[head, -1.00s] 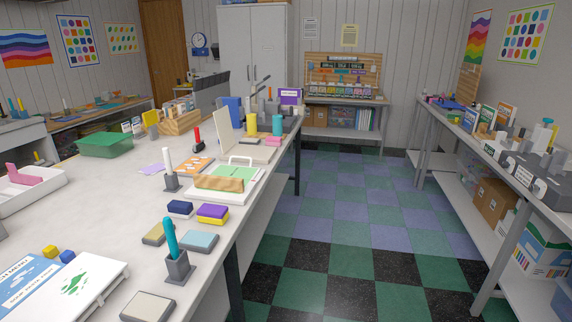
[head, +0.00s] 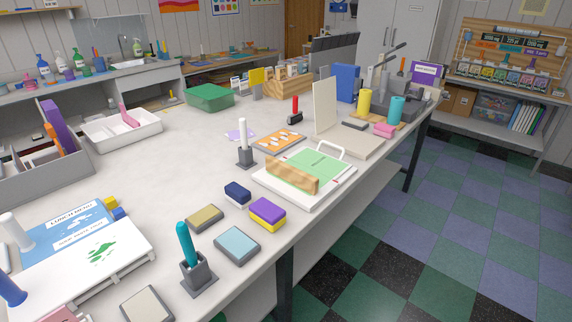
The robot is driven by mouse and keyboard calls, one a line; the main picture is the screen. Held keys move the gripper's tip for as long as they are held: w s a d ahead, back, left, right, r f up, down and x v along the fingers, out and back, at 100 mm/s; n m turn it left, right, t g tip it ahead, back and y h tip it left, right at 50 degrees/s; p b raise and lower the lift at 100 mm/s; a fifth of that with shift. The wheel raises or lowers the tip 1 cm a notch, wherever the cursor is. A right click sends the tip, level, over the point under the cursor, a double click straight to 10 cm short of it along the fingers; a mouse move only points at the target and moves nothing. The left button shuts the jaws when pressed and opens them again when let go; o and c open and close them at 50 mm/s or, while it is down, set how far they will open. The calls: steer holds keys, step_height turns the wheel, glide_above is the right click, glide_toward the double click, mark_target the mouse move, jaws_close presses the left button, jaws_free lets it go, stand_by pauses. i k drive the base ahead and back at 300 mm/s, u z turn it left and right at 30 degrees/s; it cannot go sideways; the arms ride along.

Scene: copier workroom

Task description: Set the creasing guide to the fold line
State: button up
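A white creasing board with a green sheet (head: 318,163) on it lies near the front edge of the long table in the head view. A wooden bar (head: 291,178), which looks like the creasing guide, lies across the near-left side of the sheet. A white loop handle (head: 331,149) stands at the board's far right. The fold line is too small to make out clearly. My gripper is not in view, and nothing shows touching the guide.
A holder with a white stick (head: 245,157), a purple and yellow block (head: 267,213) and a teal tool in a grey stand (head: 194,268) stand near the board. An open beige case (head: 349,141) is behind it. Checkered floor (head: 440,245) lies free at right.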

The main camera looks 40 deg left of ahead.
mark_target(309, 184)
steer(key=u, duration=0.6)
steer(key=i, duration=0.8)
steer(key=u, duration=1.1)
steer(key=i, duration=0.25)
steer(key=u, duration=0.2)
